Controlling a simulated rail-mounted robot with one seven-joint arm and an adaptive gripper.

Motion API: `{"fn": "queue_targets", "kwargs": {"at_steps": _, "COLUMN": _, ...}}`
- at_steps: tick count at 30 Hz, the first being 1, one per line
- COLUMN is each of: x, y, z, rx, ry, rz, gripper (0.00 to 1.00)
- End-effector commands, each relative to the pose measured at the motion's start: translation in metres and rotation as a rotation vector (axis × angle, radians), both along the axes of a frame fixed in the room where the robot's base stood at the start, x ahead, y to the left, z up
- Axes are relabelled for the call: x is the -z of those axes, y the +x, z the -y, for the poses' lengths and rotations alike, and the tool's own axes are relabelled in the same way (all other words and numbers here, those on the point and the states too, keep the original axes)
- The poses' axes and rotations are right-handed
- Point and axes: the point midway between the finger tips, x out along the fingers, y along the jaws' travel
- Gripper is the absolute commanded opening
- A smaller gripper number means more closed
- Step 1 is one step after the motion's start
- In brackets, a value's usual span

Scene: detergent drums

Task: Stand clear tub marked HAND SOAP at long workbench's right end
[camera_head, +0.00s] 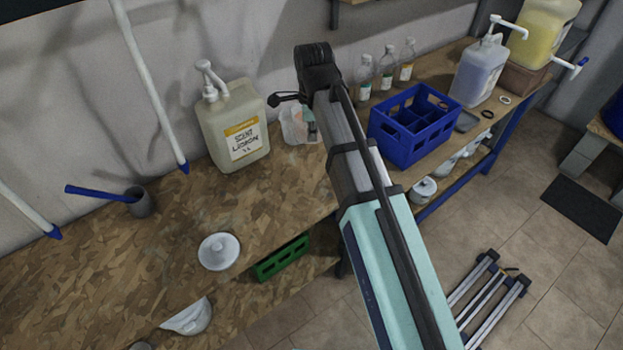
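A small clear tub (291,126) stands on the long workbench (290,176), right of the large cream pump jug. A pink and teal patch shows on it, but I cannot read any HAND SOAP marking. My arm covers its right side. The dark end of my arm is above the bench, and a thin black piece of my gripper (284,98) juts left just above the tub in the picture. I cannot tell whether it touches the tub or whether the fingers are open.
The cream pump jug (233,128) stands close left. A blue crate (412,148) and several clear bottles (386,72) are right of my arm. A lilac pump jug (478,74) and yellow jug (543,32) crowd the far right. A white lid (218,251) lies left on bare board.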

Motion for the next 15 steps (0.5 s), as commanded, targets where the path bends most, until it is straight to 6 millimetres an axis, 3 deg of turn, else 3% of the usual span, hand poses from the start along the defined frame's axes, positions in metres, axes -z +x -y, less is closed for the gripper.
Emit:
{"fn": "queue_targets", "kwargs": {"at_steps": 5, "x": 0.019, "y": -0.003, "z": 0.001, "rx": -0.011, "ry": -0.003, "rz": -0.004, "gripper": 0.0}}
{"fn": "queue_targets", "kwargs": {"at_steps": 15, "x": 0.079, "y": -0.003, "z": 0.001, "rx": -0.01, "ry": -0.002, "rz": -0.003, "gripper": 0.0}}
